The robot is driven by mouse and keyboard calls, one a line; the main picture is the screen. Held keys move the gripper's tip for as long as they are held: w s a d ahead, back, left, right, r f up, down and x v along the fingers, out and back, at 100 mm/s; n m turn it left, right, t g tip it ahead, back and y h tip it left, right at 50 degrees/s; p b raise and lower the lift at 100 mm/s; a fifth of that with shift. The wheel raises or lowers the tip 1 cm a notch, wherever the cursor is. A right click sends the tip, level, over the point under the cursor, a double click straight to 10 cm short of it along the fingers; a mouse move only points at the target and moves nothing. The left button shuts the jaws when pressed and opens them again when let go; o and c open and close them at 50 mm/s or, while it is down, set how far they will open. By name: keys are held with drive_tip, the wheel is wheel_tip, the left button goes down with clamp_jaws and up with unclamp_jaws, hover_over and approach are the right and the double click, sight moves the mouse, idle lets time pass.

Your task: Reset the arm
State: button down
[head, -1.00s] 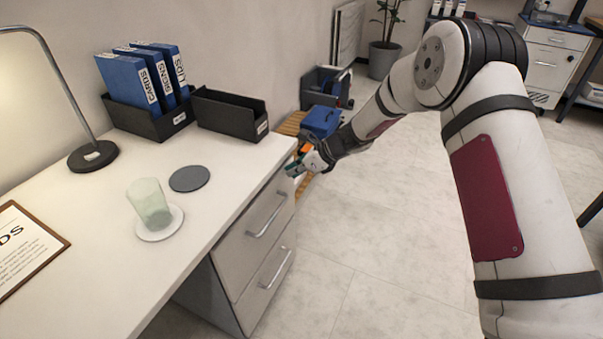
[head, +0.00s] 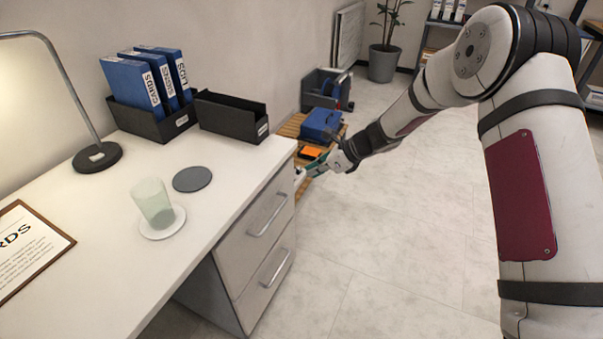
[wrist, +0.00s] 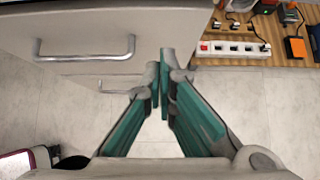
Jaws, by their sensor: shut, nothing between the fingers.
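My gripper (head: 304,177) is beside the right end of the desk (head: 107,207), near the upper drawer, in the head view. In the wrist view my gripper (wrist: 160,88) shows its two green-sided fingers with their tips together and nothing between them. The tips appear in front of the grey drawer front (wrist: 100,60) and its metal handle (wrist: 84,56). I cannot tell from these views whether they touch the drawer unit. My arm reaches in from the right side of the head view.
A wooden pallet-like platform (wrist: 262,54) holds a white power strip (wrist: 234,48) and a blue box (head: 321,123). A tilted glass (head: 153,203), a lamp (head: 97,157), blue binders (head: 140,85) and an empty black tray (head: 231,115) are on the desk. Floor at right is open.

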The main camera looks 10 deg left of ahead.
drive_tip(key=s+d+r+n+g+h, duration=0.15)
drive_tip(key=s+d+r+n, duration=0.45)
drive_tip(key=s+r, duration=0.6)
drive_tip(key=s+d+r+n+h, duration=0.2)
drive_tip(key=s+d+r+n, duration=0.4)
drive_tip(key=s+r, duration=0.55)
drive_tip(key=s+d+r+n+h, duration=0.1)
drive_tip(key=s+d+n+h, duration=0.15)
drive_tip(key=s+d, duration=0.45)
drive_tip(key=s+d+n+h+p, duration=0.15)
drive_tip(key=s+n, duration=0.25)
drive_tip(key=s, duration=0.7)
drive_tip(key=s+d+r+n+h+b, duration=0.1)
drive_tip(key=s+d+n, duration=0.2)
drive_tip(key=s+d, duration=0.35)
wheel_tip(320, 180, up, 18)
drive_tip(key=s+a+t+p, duration=0.1)
drive_tip(key=t+p, duration=0.2)
drive_tip(key=p, duration=1.4)
drive_tip(key=shift+s+a, duration=0.2)
drive_tip(key=shift+a, duration=0.1)
